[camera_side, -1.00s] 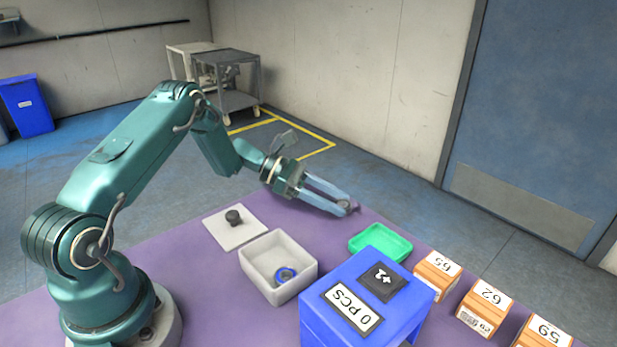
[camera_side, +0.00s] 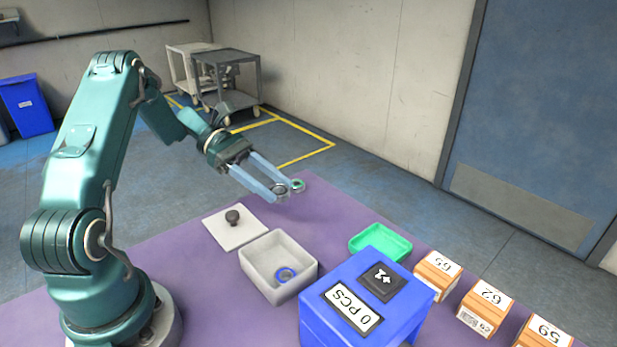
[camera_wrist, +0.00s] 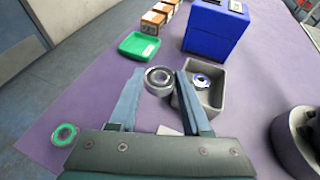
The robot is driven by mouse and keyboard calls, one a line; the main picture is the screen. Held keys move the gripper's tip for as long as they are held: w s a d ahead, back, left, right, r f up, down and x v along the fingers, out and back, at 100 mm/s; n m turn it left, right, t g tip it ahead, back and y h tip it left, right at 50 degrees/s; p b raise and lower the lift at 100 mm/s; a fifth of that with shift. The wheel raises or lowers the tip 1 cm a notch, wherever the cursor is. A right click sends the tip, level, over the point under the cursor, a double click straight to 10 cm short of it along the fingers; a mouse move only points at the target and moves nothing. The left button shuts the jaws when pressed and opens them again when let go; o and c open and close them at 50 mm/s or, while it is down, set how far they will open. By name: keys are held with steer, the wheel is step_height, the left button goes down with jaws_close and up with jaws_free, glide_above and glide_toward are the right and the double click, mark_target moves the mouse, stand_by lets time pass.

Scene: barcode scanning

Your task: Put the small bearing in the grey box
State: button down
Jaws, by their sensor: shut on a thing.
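My gripper (camera_side: 284,188) is shut on a plain silver bearing (camera_wrist: 158,81), held between the fingertips in the wrist view. In the side view it is raised past the grey lid, clear of the box. The grey box (camera_side: 251,273) stands open on the purple table. A bearing with a blue ring (camera_side: 285,274) lies inside it. The box also shows to the right of my fingers in the wrist view (camera_wrist: 216,98). A bearing with a green ring (camera_wrist: 66,134) lies on the table at the left of the wrist view.
A grey lid with a dark knob (camera_side: 222,237) lies behind the box. A green tray (camera_side: 380,244) and a tall blue box labelled "0 PCS" (camera_side: 408,312) stand right of it. Several orange numbered boxes (camera_side: 437,274) line the right edge. Purple table between lid and tray is clear.

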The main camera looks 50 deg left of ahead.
steer(key=shift+s+d+f+m+g+h, duration=0.15)
steer(key=shift+s+d+f+m+g, duration=0.35)
steer(key=shift+s+d+f, duration=0.35)
steer(key=shift+s+d+f+m+g+h, duration=0.1)
steer(key=shift+s+d+f+m+g, duration=0.45)
steer(key=shift+s+d, duration=0.5)
steer(key=shift+s+d+f+m+g+h, duration=0.15)
steer(key=shift+s+d+f+m+g, duration=0.2)
steer(key=shift+s+d+f+g, duration=0.55)
steer(key=shift+s+a+r+t, duration=0.1)
steer(key=shift+s+a+t, duration=0.1)
steer(key=shift+t, duration=0.15)
steer(key=shift+c, duration=1.4)
jaws_free()
step_height(320, 180, up, 8)
steer(key=shift+d, duration=0.1)
